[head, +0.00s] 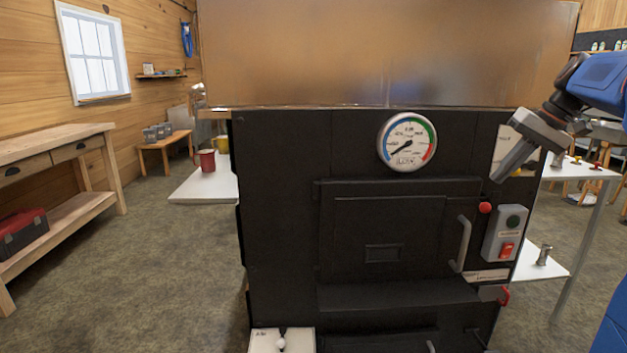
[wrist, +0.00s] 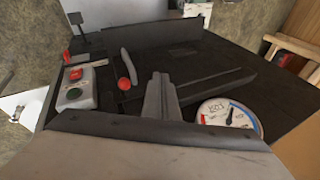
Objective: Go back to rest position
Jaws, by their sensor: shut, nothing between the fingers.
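My gripper (head: 500,176) is at the right of the head view, in front of the upper right of the black evaporator front (head: 285,200). Its fingers are shut with nothing between them and point down and to the left. In the wrist view my gripper (wrist: 161,82) shows shut in front of the black panel. A round gauge (head: 407,142) is left of it in the head view; the gauge (wrist: 228,114) also shows at the lower right of the wrist view. My gripper partly covers a pale label behind it.
Below my gripper are a red knob (head: 485,208), a switch box (head: 505,234) with green and red buttons, and a door handle (head: 460,244). A white table (head: 590,170) stands right, a workbench (head: 60,146) left.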

